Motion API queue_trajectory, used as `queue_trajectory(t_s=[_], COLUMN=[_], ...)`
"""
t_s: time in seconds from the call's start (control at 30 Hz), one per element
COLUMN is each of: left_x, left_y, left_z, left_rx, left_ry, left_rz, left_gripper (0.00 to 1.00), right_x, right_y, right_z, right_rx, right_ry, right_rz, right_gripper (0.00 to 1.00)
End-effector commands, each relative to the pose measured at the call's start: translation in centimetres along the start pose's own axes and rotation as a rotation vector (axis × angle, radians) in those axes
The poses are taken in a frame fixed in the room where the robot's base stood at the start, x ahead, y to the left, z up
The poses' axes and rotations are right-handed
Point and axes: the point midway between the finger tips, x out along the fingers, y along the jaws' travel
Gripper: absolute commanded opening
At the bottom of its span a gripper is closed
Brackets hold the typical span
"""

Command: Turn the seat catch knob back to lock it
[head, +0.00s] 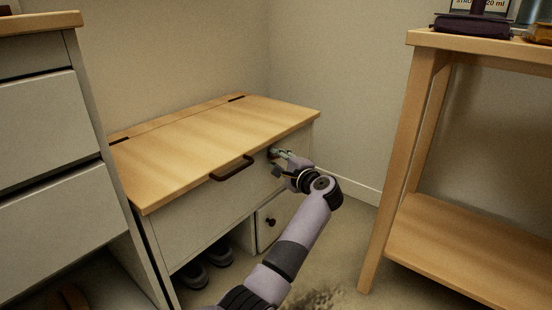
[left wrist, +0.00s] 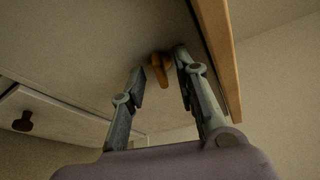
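The seat catch knob (left wrist: 160,70) is a small orange-brown piece on the pale front panel of the bench, just under the wooden seat's edge. My left gripper (left wrist: 160,66) has its two fingers on either side of the knob, with narrow gaps seeming to show between them and it. In the head view my left gripper (head: 276,156) is at the bench front, right of the dark handle (head: 232,168), and it hides most of the knob. The wooden seat lid (head: 215,140) lies flat and closed. My right gripper is in neither view.
A small door with a dark knob (head: 270,222) is below the gripper, and dark shoes (head: 205,268) stand in the open space beside it. A drawer unit (head: 50,180) stands left; a wooden shelf table (head: 470,245) stands right.

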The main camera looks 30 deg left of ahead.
Motion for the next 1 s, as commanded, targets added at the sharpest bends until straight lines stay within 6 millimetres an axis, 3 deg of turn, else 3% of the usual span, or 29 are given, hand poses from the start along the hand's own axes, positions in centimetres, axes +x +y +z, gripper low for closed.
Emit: queue_trajectory(t_s=[0.13,0.57,1.0], left_x=[0.01,0.01,-0.02], left_y=[0.0,0.0,0.02], left_z=[0.01,0.02,0.01], left_rx=[0.0,0.0,0.006], left_ry=[0.0,-0.001,-0.001], left_rz=[0.0,0.0,0.004], left_gripper=[0.28,0.0,0.0], right_x=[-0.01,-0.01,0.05], right_y=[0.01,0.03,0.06], right_z=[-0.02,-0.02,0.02], right_rx=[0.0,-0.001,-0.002], right_ry=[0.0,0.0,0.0], right_rz=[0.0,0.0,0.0], right_gripper=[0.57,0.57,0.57])
